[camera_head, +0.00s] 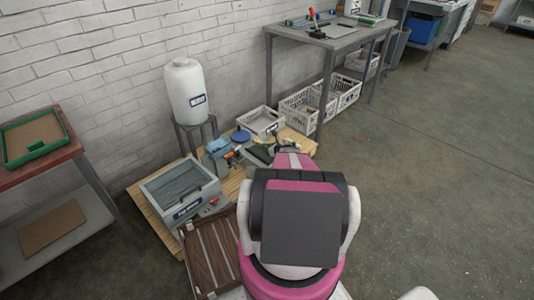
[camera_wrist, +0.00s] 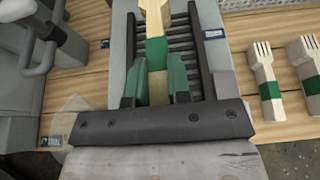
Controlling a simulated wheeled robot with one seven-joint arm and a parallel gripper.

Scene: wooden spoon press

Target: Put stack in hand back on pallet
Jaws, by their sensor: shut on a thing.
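My gripper (camera_wrist: 157,78) shows in the wrist view with green finger pads, shut on a wooden utensil stack (camera_wrist: 153,18) wrapped with a green band. The stack points away from the wrist over a grey tray with dark ribs (camera_wrist: 187,45); I cannot tell whether it touches the tray. Two fork stacks (camera_wrist: 268,85) with green bands lie to the right on light wooden planks (camera_wrist: 240,22). In the head view a light slatted wooden platform (camera_head: 148,208) carries the equipment. Whether this platform is the pallet is unclear. My arm hides the gripper there.
A grey box (camera_head: 205,172) and a white crate (camera_head: 262,122) stand on the platform. A white canister (camera_head: 188,90) stands behind it. A brown slatted panel (camera_head: 212,252) is in front. A grey table (camera_head: 330,40) stands at the back; floor on the right is clear.

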